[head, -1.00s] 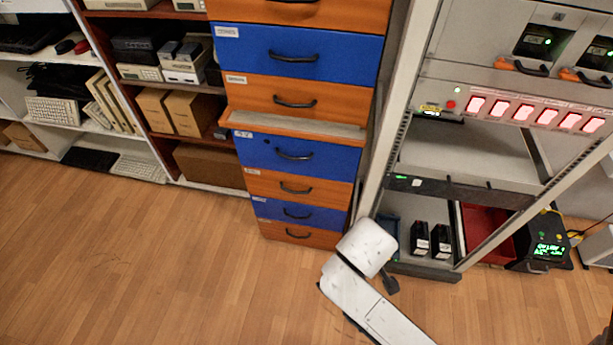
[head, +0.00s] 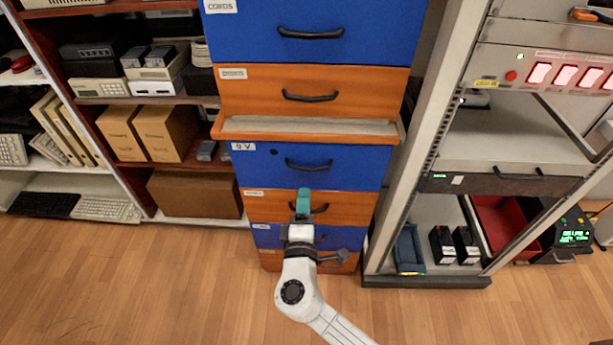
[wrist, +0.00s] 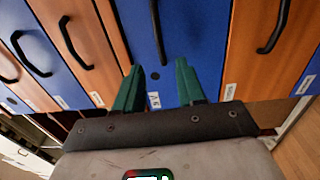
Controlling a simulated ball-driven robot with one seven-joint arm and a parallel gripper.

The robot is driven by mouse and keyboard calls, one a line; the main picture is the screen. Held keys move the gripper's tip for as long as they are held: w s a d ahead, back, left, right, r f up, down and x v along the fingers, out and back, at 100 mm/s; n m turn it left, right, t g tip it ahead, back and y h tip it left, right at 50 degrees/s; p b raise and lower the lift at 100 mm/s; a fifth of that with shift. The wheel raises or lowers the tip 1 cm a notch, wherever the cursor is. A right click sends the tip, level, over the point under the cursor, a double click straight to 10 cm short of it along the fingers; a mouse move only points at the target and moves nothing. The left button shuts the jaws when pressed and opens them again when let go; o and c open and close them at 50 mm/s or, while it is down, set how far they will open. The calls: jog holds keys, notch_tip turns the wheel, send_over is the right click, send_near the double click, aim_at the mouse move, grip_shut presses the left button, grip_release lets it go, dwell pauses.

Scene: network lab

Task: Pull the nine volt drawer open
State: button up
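The nine volt drawer (head: 345,170) is a blue front labelled "9 V", with a black arched handle (head: 309,166), and it looks shut. In the wrist view its blue front (wrist: 185,35) fills the middle, the handle (wrist: 157,30) running upright in the picture and the label (wrist: 153,100) lying between the fingers. My gripper (head: 303,195) has teal-green fingers and is in front of the orange drawer just below, under the handle. In the wrist view my gripper (wrist: 158,70) is open and empty. The handle lies beyond the fingertips, apart from them.
A ledge with a grey top (head: 310,127) juts out just above the drawer. Orange drawer (head: 340,208) and more drawers are below. A metal rack (head: 425,150) stands close on the right, shelves with boxes (head: 168,132) on the left. Wooden floor (head: 130,290) is clear in front.

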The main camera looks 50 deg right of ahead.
send_over(307, 174)
jog(key=v, duration=0.5)
jog(key=shift+d+r, duration=0.15)
jog(key=shift+r, duration=0.15)
jog(key=shift+c, duration=0.5)
grip_shut()
